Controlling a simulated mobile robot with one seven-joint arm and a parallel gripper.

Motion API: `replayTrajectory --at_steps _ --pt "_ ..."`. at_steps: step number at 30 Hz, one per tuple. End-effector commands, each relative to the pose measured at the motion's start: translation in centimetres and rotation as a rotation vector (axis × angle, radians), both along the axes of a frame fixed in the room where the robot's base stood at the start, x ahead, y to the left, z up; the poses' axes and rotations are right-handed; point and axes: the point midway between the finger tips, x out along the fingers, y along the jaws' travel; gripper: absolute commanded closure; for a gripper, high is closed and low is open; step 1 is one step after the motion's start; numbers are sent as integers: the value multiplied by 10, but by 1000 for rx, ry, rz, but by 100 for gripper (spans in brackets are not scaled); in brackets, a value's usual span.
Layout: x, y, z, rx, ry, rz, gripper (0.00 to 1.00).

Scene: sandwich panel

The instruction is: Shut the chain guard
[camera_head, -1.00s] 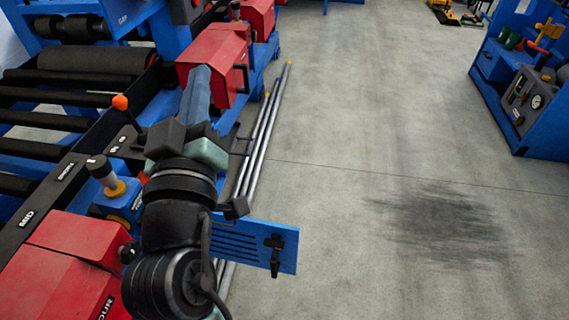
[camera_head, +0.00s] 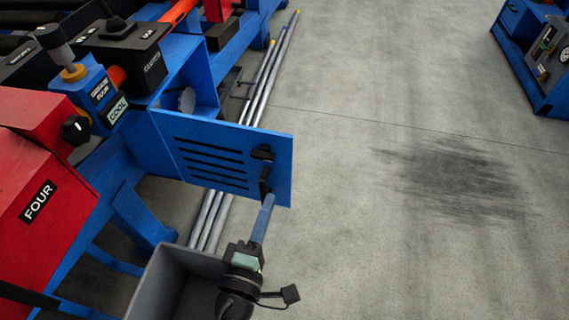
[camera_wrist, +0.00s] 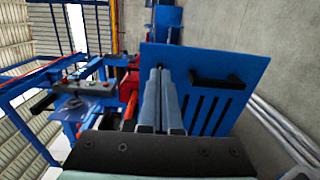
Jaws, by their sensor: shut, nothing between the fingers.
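The chain guard (camera_head: 215,158) is a blue slotted door. It stands open, swung out from the blue housing (camera_head: 190,85) into the aisle, and its inside is exposed.
The red unit marked FOUR (camera_head: 40,185) stands at left beside the COOL block (camera_head: 105,100). A grey bin (camera_head: 180,285) is at the bottom, left of my wrist. Metal rods (camera_head: 270,75) lie along the machine. The floor at right is clear up to a blue cabinet (camera_head: 535,55).

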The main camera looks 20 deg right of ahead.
Motion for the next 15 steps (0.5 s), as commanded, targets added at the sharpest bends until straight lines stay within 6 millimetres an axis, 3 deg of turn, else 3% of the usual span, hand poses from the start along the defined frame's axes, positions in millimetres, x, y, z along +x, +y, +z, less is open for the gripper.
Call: replayTrajectory --at_steps 9,15 --pt "56 -43 1 1 -4 -3 100" --pt "80 -61 1 0 -3 -2 100"
